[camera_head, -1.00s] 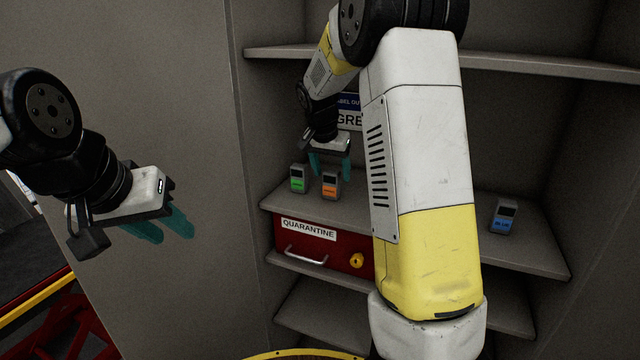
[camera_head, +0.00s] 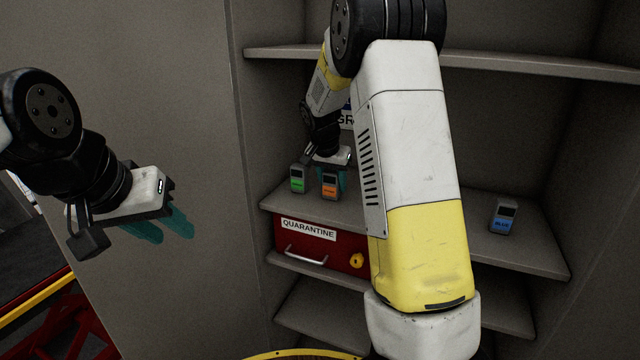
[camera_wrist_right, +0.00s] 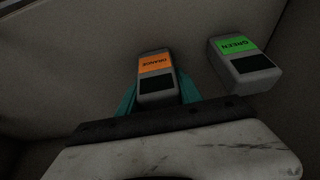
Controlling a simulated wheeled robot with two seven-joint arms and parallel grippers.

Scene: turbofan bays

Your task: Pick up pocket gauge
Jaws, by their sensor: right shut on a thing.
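Three small grey pocket gauges stand on the middle shelf. The orange-labelled gauge (camera_head: 330,185) is between the teal fingers of my right gripper (camera_head: 331,172), which is shut on it. In the right wrist view the orange gauge (camera_wrist_right: 156,78) also sits between the teal fingers (camera_wrist_right: 157,97). The green-labelled gauge (camera_head: 297,180) stands just left of it in the head view and also shows in the right wrist view (camera_wrist_right: 243,66). The blue-labelled gauge (camera_head: 502,216) stands apart at the right. My left gripper (camera_head: 166,228) is open and empty in front of the grey panel at left.
The middle shelf (camera_head: 540,250) has free room around the blue gauge. A red drawer marked QUARANTINE (camera_head: 318,246), with a handle and yellow lock, sits under the gauges. An upper shelf (camera_head: 520,66) crosses above. My right arm hides the shelf's middle.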

